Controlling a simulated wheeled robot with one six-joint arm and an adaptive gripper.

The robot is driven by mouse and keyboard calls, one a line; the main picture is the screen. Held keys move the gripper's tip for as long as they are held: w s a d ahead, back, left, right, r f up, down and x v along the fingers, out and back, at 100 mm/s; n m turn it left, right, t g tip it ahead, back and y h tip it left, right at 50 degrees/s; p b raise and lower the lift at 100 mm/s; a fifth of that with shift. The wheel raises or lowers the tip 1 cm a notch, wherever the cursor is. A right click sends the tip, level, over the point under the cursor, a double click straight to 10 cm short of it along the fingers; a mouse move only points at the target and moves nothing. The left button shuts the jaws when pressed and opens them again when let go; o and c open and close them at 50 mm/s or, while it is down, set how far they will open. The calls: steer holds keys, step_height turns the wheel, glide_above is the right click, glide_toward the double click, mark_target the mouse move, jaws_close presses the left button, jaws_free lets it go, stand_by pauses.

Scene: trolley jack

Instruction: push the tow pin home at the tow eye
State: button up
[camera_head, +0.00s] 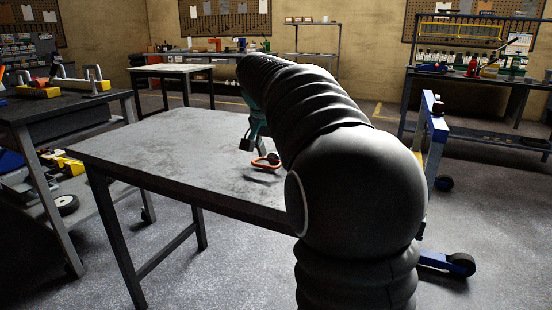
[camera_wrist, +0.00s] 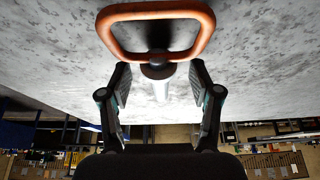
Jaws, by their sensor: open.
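The tow pin has an orange loop handle, which shows in the head view (camera_head: 267,162) low over the grey tabletop. In the wrist view its handle (camera_wrist: 155,13) is at the top, with a dark collar and a pale grey shaft below it. My gripper (camera_wrist: 160,75) is open, with one finger on each side of the collar and shaft and a visible gap to each. In the head view the gripper (camera_head: 255,140) is just behind the handle, partly hidden by my arm. I cannot make out the tow eye in either view.
The grey table (camera_head: 150,150) is bare to the left of the pin. A dark workbench (camera_head: 60,105) with yellow parts stands at the left. A blue wheeled frame (camera_head: 435,140) stands at the right, beyond my arm. Another bench (camera_head: 480,80) is at the back right.

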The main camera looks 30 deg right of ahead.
jaws_close()
steer(key=shift+r, duration=0.2)
steer(key=shift+r, duration=0.6)
step_height(320, 180, up, 3)
steer(key=shift+r+p, duration=0.1)
steer(key=shift+p, duration=0.4)
steer(key=s+d+r, duration=0.6)
steer(key=s, duration=0.3)
steer(key=shift+s+d+r, duration=0.15)
steer(key=shift+s+d, duration=0.15)
steer(key=shift+s, duration=0.05)
